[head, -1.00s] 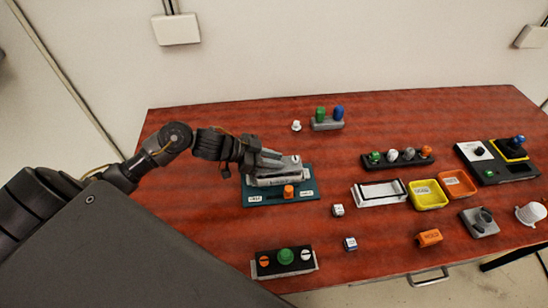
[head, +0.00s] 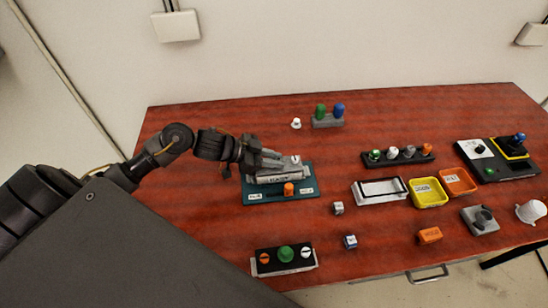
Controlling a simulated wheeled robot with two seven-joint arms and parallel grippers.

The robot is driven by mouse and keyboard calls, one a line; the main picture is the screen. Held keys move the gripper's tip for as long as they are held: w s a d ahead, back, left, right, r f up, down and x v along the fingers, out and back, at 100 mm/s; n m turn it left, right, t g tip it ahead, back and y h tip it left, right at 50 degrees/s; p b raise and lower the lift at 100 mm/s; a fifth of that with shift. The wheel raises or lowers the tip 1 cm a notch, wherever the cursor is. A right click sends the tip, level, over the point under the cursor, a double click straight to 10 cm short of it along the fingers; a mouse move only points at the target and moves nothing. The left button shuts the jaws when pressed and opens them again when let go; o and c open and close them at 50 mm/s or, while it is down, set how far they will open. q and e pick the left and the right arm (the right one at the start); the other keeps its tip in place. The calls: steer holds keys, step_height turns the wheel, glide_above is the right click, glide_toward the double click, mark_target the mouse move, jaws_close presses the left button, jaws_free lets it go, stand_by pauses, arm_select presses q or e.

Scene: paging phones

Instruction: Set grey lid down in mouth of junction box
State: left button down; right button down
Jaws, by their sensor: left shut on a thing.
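My left gripper (head: 272,161) is shut on a grey flat piece, apparently the grey lid (head: 290,168), over the back of a teal panel. A light grey body with a printed label (head: 278,179) shows just under the fingers. Whether this labelled body is the junction box or part of the held piece, and whether they touch, I cannot tell. The fingers hide much of the contact. The teal panel (head: 256,196) has an orange knob (head: 289,188) and small white labels. My right gripper is not in view.
A panel with a green button (head: 286,254) lies in front. Small dice-like cubes (head: 337,208) are nearby. The table's back left is clear.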

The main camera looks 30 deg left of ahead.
arm_select(q)
steer(key=shift+f, duration=0.25)
stand_by(0.5)
steer(key=c, duration=0.9)
jaws_free()
steer(key=shift+r, duration=0.1)
step_height(320, 180, up, 6)
steer(key=p, duration=0.7)
steer(key=shift+r+p, duration=0.1)
steer(key=shift+p, duration=0.2)
steer(key=shift+d, duration=0.15)
